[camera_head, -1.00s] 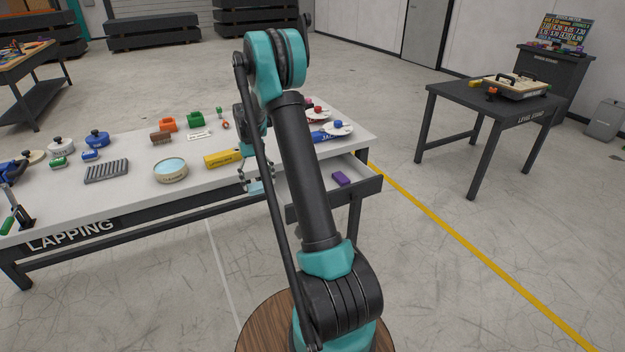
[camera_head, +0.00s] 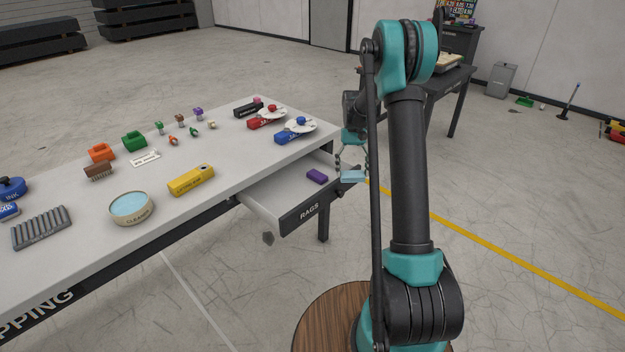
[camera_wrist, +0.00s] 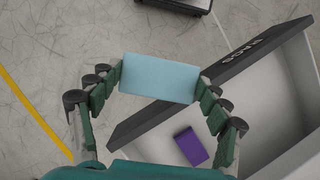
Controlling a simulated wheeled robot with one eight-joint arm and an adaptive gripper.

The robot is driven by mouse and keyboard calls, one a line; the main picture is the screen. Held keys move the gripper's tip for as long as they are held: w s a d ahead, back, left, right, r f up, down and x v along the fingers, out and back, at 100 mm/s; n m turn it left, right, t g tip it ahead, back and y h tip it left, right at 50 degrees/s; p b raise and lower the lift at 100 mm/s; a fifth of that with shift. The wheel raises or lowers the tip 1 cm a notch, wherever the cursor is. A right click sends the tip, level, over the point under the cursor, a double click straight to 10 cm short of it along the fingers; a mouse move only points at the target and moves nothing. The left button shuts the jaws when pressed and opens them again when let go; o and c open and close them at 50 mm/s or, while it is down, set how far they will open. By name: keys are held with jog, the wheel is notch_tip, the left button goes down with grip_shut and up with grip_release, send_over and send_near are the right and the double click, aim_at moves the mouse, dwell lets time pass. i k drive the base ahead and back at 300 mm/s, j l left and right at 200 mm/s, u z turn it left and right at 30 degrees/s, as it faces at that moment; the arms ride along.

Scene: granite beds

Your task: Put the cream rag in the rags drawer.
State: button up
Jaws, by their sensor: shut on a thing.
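My gripper (camera_wrist: 160,82) is shut on a light blue block-like piece (camera_wrist: 160,78), held between the two fingertips. In the head view the same piece shows at the right end of the open drawer. The rags drawer (camera_head: 262,212), with RAGS on its dark front, is pulled out from the table. A purple block (camera_head: 317,176) lies inside it; it also shows in the wrist view (camera_wrist: 191,147). In the wrist view the held piece is outside the drawer front (camera_wrist: 215,75), over the floor side. I see no clearly cream-coloured rag.
The white lapping table (camera_head: 215,150) carries a yellow box (camera_head: 191,180), a cleaner tin (camera_head: 131,208), a grey ridged block (camera_head: 41,228), and red and blue tools towards its far end. Floor right of the drawer is open.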

aim_at(289, 182)
jog(key=j+z, duration=0.1)
jog(key=j, duration=0.45)
jog(key=j+z, duration=0.15)
jog(key=j, duration=0.45)
jog(key=k+j+z, duration=0.1)
jog(key=j, duration=0.45)
jog(key=i, duration=0.3)
